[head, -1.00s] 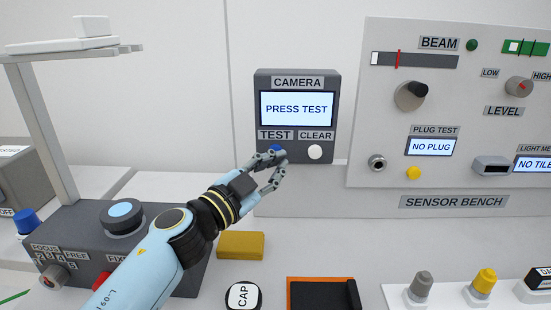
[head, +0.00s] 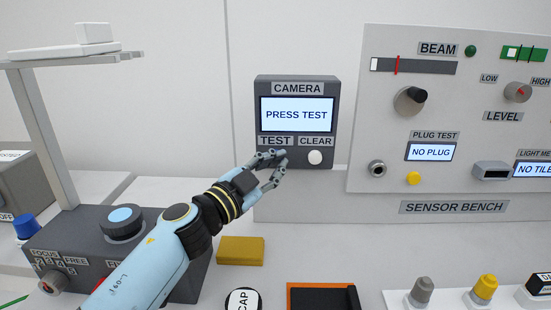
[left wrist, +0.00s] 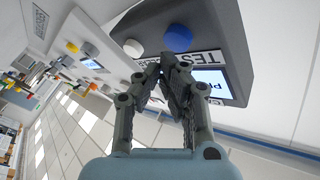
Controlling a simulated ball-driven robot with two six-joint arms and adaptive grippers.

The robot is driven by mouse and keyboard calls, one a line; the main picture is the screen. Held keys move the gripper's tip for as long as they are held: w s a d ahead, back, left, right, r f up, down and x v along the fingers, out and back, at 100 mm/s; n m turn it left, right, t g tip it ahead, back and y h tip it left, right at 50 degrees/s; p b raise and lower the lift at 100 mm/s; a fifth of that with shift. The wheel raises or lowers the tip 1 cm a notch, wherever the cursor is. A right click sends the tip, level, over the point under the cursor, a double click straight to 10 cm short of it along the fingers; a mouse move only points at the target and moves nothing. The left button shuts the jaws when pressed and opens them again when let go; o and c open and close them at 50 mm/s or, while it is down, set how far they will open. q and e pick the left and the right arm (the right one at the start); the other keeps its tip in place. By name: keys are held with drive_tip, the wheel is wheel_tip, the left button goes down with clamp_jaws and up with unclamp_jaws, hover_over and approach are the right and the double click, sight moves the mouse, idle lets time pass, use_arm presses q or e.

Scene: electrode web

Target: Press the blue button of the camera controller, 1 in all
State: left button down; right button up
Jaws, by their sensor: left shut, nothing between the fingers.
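The dark grey camera controller (head: 297,92) stands upright against the wall, its screen reading "PRESS TEST". Its white button (head: 315,158) shows under the CLEAR label. The blue button under TEST is hidden behind my fingers in the head view. The left wrist view shows the blue button (left wrist: 178,38) beside the white button (left wrist: 133,48). My left gripper (head: 285,156) is shut and empty in front of the controller's lower part. In the left wrist view its fingertips (left wrist: 168,62) are close to the blue button; I cannot tell whether they touch it. My right gripper is not in view.
The sensor bench panel (head: 455,208) stands to the right of the controller. A yellow block (head: 240,251), a CAP disc (head: 243,300) and an orange-edged black tray (head: 291,297) lie below. A dark box with a knob (head: 75,232) stands at left, under my arm.

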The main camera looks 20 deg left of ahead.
use_arm(q)
drive_tip(key=shift+w, duration=0.15)
idle(0.7)
drive_tip(key=shift+w+a, duration=0.15)
drive_tip(key=shift+w, duration=0.15)
drive_tip(key=shift+w+a, duration=0.1)
drive_tip(key=shift+w, duration=0.25)
idle(0.6)
idle(0.3)
drive_tip(key=shift+s+d+p, duration=0.25)
drive_tip(key=shift+s+p, duration=0.35)
drive_tip(key=shift+s, duration=0.2)
drive_tip(key=s+p, duration=0.1)
drive_tip(key=s, duration=0.1)
drive_tip(key=s+d, duration=0.1)
drive_tip(key=s, duration=0.1)
drive_tip(key=shift+s+d+p, duration=0.2)
drive_tip(key=shift+s+p, duration=0.2)
